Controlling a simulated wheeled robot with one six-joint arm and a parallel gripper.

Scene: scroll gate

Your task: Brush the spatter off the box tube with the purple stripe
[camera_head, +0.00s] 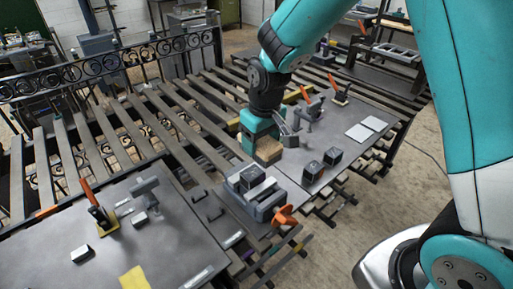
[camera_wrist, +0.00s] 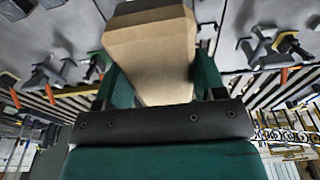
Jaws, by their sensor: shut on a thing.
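My gripper (camera_head: 262,134) is shut on a tan wooden block (camera_head: 268,152), low over the right-hand dark plate, at its left edge. In the wrist view the tan block (camera_wrist: 152,55) sits between the green fingers of my gripper (camera_wrist: 160,85); whether it has bristles is hidden. Two short dark box-shaped pieces, one nearer (camera_head: 313,172) and one farther (camera_head: 333,157), stand on the right plate, right of my gripper. A grey box-shaped piece (camera_head: 252,178) sits in a grey vise (camera_head: 262,195) just below my gripper. I cannot make out a purple stripe or spatter on any piece.
The vise has an orange handle (camera_head: 285,215). Open slats (camera_head: 150,120) and a scrolled iron railing (camera_head: 120,65) lie behind.

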